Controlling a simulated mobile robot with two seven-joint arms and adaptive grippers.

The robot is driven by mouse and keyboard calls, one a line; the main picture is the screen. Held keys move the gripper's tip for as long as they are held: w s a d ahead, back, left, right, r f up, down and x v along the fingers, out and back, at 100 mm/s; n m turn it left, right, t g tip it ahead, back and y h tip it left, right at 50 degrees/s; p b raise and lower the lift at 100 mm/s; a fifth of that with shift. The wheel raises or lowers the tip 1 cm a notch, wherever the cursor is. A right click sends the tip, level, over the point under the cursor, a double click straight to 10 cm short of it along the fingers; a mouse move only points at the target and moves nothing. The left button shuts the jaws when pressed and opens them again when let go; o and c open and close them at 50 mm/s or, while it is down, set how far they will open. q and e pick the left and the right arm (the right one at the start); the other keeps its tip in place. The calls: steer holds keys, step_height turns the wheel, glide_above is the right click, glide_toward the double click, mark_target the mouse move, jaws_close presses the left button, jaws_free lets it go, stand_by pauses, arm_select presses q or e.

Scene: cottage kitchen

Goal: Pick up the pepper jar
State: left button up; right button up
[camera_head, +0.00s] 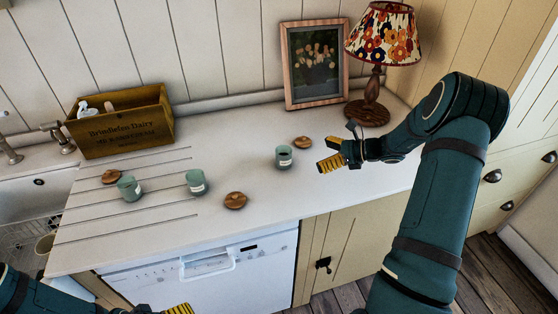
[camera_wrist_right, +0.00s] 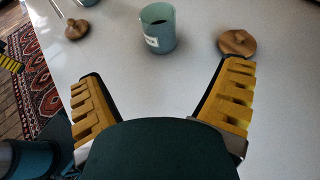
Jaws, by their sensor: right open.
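Three open green jars with pale labels stand upright on the white counter; no label is readable. The nearest to my right gripper is a jar with dark contents (camera_head: 284,157), perhaps the pepper jar. In the wrist view this jar (camera_wrist_right: 157,28) stands beyond the fingertips, roughly centred between them and untouched. The other jars, a left jar (camera_head: 129,188) and a middle jar (camera_head: 196,182), stand further left. My right gripper (camera_head: 337,148) is open and empty, right of the dark-filled jar. My left gripper (camera_head: 178,309) shows only partly at the bottom edge; its opening is hidden.
Round wooden lids lie near the jars: a back lid (camera_head: 302,142), a front lid (camera_head: 235,201) and a left lid (camera_head: 111,177). A framed picture (camera_head: 316,65), a lamp (camera_head: 370,110) and a wooden crate (camera_head: 122,128) stand behind. The sink (camera_head: 35,195) is at left.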

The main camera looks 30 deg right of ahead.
mark_target(282, 158)
steer(key=x, duration=1.4)
steer(key=shift+w+f+b, duration=0.15)
steer(key=shift+b, duration=0.2)
steer(key=c, duration=1.3)
